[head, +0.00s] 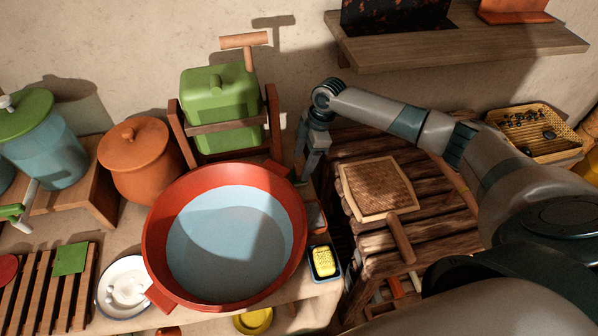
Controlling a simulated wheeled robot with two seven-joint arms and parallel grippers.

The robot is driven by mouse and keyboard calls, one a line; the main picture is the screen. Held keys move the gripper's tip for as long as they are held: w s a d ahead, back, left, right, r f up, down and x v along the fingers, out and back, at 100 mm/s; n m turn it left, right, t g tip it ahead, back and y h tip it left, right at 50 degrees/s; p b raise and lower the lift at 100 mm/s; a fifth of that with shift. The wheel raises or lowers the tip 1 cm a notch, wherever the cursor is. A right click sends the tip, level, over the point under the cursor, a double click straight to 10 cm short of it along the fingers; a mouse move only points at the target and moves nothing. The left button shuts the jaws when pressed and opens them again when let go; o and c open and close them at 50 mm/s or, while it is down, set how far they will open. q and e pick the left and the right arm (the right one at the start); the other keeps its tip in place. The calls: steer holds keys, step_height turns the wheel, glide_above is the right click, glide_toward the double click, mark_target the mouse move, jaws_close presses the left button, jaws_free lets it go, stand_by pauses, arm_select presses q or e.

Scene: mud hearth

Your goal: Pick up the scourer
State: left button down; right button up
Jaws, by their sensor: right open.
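A small yellow block (324,261), which looks like a scourer, lies in a dark blue dish (335,274) right of the red basin. A flat green square (71,258) on the slatted rack at the left could also be a scouring pad; I cannot tell which is the scourer. My right gripper (303,178) points down at the right back rim of the basin, behind and above the yellow block and apart from it. It is open, with nothing seen between its fingers. My left gripper is out of view.
The red basin (153,232) with pale blue inside fills the middle. A green container (219,95) in a wooden frame stands behind it. A white dish (105,293) is at the front left. A wooden slatted table (440,235) with a woven board (378,187) stands at right.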

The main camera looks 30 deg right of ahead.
steer(key=shift+x, duration=1.15)
steer(key=c, duration=1.2)
steer(key=shift+c, duration=0.2)
